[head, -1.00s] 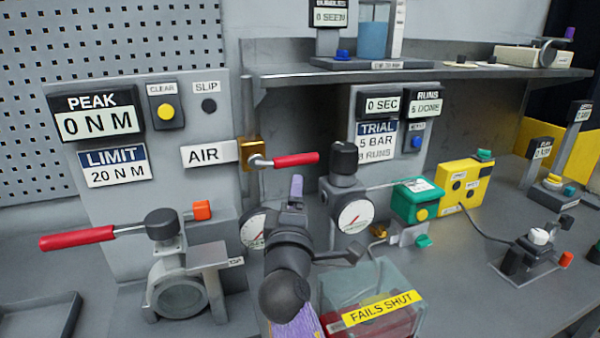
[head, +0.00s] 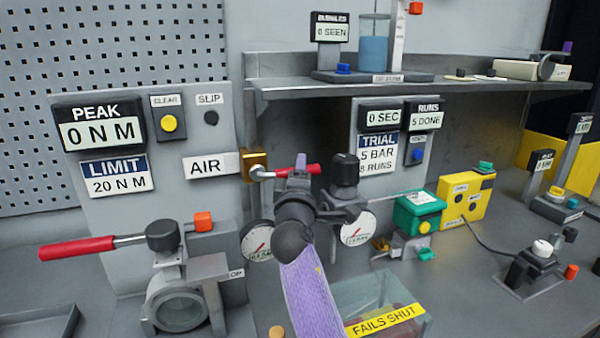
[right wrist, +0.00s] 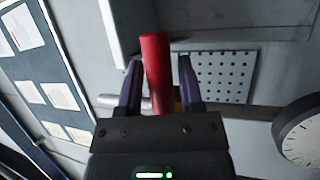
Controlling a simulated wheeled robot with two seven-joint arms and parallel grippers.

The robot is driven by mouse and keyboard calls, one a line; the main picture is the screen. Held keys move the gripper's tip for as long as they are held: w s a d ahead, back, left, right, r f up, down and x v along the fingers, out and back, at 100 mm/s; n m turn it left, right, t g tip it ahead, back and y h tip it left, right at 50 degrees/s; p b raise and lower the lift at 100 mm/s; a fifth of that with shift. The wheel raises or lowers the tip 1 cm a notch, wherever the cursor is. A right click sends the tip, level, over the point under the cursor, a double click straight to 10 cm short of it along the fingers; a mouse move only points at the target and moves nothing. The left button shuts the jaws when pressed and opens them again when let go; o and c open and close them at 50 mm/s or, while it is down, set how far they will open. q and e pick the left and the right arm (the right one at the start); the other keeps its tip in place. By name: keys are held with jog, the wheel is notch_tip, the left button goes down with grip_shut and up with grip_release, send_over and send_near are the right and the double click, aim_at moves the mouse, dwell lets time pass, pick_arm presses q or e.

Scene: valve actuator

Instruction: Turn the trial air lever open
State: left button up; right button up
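The air lever has a red handle (head: 312,169) that points right from a brass valve body (head: 253,165) beside the AIR label (head: 211,166). My right gripper (head: 301,162) is at this handle, and its wrist and purple-sleeved arm come up from below. In the right wrist view, the red handle (right wrist: 155,72) stands between the two purple fingers (right wrist: 160,75). The fingers are apart, with a visible gap on the right side of the handle; the left finger is very close to it. Contact there cannot be told. My left gripper is not in view.
A larger red-handled valve (head: 75,248) stands at the left. Two round gauges flank my right wrist, the right one (head: 357,228) close by. A clear bin labelled FAILS SHUT (head: 385,320) is below. A green box (head: 418,212) and yellow box (head: 466,192) stand at right.

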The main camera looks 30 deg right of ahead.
grip_shut()
jog(key=shift+f, duration=0.1)
dwell(1.0)
